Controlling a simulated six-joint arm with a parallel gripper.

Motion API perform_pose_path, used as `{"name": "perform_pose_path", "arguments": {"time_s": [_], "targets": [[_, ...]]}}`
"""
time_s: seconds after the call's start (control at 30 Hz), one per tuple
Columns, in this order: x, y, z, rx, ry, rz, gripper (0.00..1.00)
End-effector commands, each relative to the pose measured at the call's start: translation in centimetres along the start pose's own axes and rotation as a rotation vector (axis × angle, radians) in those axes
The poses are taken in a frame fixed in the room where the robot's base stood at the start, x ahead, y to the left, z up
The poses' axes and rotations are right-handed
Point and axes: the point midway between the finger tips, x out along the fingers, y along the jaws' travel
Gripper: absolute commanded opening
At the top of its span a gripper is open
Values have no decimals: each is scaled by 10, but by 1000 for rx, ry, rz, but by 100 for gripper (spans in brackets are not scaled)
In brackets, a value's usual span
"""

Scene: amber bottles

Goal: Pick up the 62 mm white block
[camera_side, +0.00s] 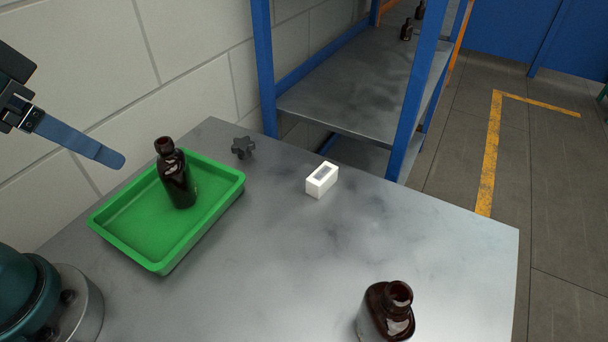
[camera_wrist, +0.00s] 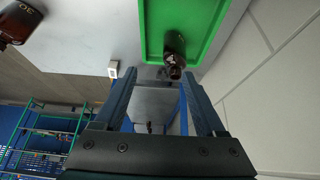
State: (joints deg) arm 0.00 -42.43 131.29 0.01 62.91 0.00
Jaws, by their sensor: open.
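The white block (camera_side: 322,181) lies on the grey metal table, with a dark rectangular recess in its top. It also shows small in the wrist view (camera_wrist: 113,70), just left of my left fingertip. My gripper (camera_side: 118,160) is high at the left in the side view, above the table and away from the block. In the wrist view my gripper's two fingers (camera_wrist: 160,76) are spread apart with nothing held between them. In the side view one blue finger hides the other.
A green tray (camera_side: 110,228) with an upright amber bottle (camera_side: 175,175) stands left of the block. A black knob (camera_side: 243,147) lies between tray and block. Another amber bottle (camera_side: 387,312) stands at the front right. A blue-framed shelf (camera_side: 350,85) is behind. Table around the block is clear.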

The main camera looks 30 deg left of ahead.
Motion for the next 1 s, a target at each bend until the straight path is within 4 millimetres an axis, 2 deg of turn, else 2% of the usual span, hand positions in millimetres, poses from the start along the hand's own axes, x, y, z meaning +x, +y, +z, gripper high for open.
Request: {"name": "perform_pose_path", "arguments": {"time_s": [0.03, 0.07, 0.17, 0.3, 0.43, 0.6, 0.7, 0.83, 1.0], "targets": [[-10, 0, -6, 0, 6, 0, 72], [-10, -2, -8, 39, 0, -13, 72], [4, -16, -22, 308, -7, -110, 72], [19, -29, -51, 725, -4, -245, 72], [36, -25, -91, 1220, 6, -390, 72], [56, 15, -145, 1922, 41, -600, 72], [65, 45, -164, 2236, 68, -708, 72], [74, 84, -177, 2566, 102, -837, 72], [84, 135, -181, 2927, 153, -1009, 72]]}}
